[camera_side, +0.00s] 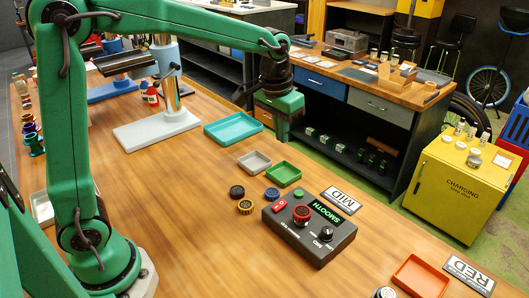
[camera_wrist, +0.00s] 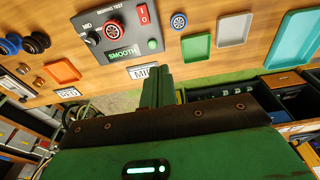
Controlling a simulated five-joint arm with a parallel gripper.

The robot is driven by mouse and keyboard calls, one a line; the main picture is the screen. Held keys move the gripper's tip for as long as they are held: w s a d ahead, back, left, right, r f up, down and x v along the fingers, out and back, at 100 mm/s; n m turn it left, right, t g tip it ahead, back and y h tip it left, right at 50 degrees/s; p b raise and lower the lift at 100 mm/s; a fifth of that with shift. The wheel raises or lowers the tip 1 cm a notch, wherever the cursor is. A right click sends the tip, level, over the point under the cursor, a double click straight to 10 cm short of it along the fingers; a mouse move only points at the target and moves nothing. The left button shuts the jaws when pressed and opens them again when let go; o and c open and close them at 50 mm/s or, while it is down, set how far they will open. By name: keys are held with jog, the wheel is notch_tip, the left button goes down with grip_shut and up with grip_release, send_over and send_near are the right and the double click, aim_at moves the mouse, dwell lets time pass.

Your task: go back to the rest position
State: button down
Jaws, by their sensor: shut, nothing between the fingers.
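My gripper (camera_side: 283,138) hangs from the end of my green arm in the side view. It is above and beyond the far edge of the wooden table, clear of the things on it. In the wrist view my gripper (camera_wrist: 157,82) shows its dark green fingers together with nothing between them. The dark test box (camera_side: 310,232) with a lit "SMOOTH" display stands on the table, nearer the side camera than my gripper. The wrist view also shows this box (camera_wrist: 112,30), and the fingers point toward the table just beside the MID plate (camera_wrist: 143,71).
A teal tray (camera_side: 233,129), a grey tray (camera_side: 254,161) and a green tray (camera_side: 283,174) lie near the table's far edge. Small round wheels (camera_side: 245,206) lie beside the box. An orange tray (camera_side: 420,277) and a RED plate (camera_side: 469,273) are at lower right. The table's left middle is clear.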

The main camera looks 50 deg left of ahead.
jog(key=s+a+r+t, duration=0.1)
jog(key=s+a+t, duration=0.1)
jog(key=s, duration=0.8)
jog(key=s+a+r+t, duration=0.1)
jog(key=s+a+t, duration=0.1)
jog(key=s, duration=0.9)
jog(key=shift+a, duration=0.35)
